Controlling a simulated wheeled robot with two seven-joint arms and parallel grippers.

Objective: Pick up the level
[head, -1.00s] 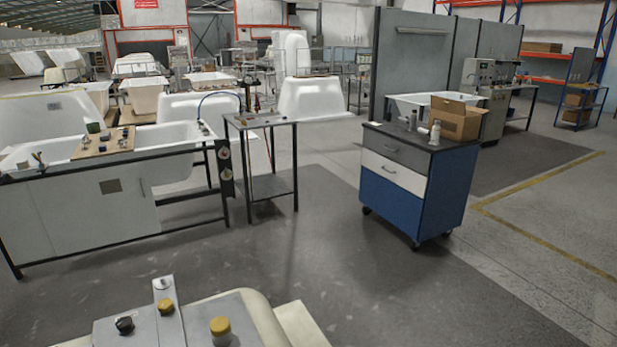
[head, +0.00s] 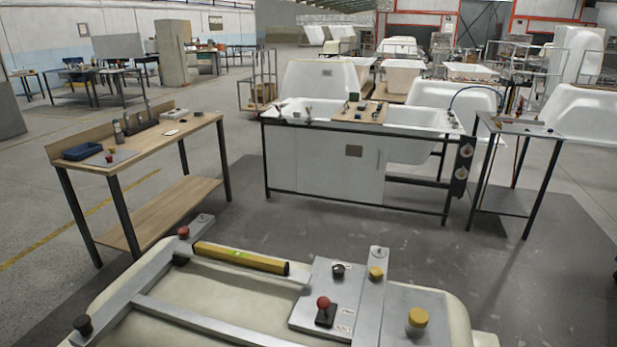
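The level (head: 240,257) is a yellow bar with dark ends and a small green vial near its middle. It lies along the far side of the grey metal frame (head: 205,322) on the cream tub shell (head: 455,318) at the bottom of the head view. It lies at a slight slant, with its left end farther away. Neither of my grippers shows in the head view.
Red, black and yellow knobs (head: 417,317) stand up from the frame around the level. A wooden workbench (head: 150,137) with a blue tray (head: 82,151) stands at left. A tub on a black stand (head: 325,175) is ahead. Grey floor (head: 300,228) lies between.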

